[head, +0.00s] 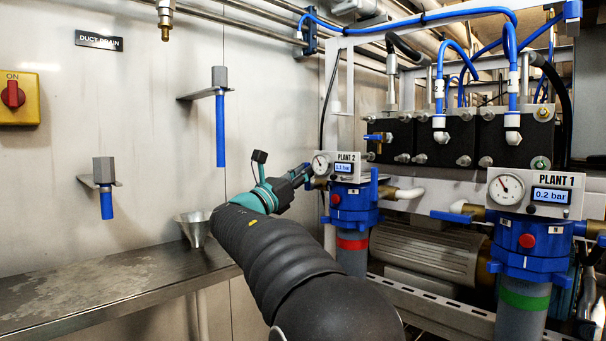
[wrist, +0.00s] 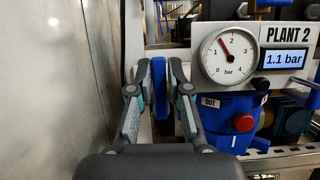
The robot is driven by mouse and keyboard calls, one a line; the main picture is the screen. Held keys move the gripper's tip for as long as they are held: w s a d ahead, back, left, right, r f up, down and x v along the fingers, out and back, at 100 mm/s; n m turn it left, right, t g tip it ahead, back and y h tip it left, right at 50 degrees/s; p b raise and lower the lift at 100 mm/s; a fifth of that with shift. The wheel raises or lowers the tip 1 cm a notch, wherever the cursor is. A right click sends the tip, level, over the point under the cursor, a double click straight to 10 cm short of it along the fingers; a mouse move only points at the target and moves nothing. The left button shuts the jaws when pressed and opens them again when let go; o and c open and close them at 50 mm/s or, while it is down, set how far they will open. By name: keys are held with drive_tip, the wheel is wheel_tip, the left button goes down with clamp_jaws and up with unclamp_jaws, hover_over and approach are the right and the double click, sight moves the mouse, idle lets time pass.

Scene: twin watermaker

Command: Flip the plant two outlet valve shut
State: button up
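The plant two unit shows in the head view with its PLANT 2 panel (head: 345,166), blue filter head (head: 350,205) and red band. In the wrist view the panel (wrist: 255,55) has a dial gauge and a display reading 1.1 bar. A blue valve handle (wrist: 159,88) stands upright left of the filter head's OUT label. My gripper (wrist: 158,72) is open, with one finger on each side of the handle. Narrow gaps appear between handle and fingers. In the head view my gripper (head: 302,173) is at the panel's left side and hides most of the valve.
The PLANT 1 unit (head: 530,195) stands at the right, reading 0.2 bar. A steel bench (head: 110,285) and a funnel (head: 195,228) are at the left along the metal wall. Blue hoses (head: 430,20) and black blocks are above. A motor (head: 430,250) lies between the units.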

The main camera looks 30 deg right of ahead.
drive_tip(key=shift+o, duration=1.2)
drive_tip(key=v, duration=0.8)
drive_tip(key=shift+f, duration=0.1)
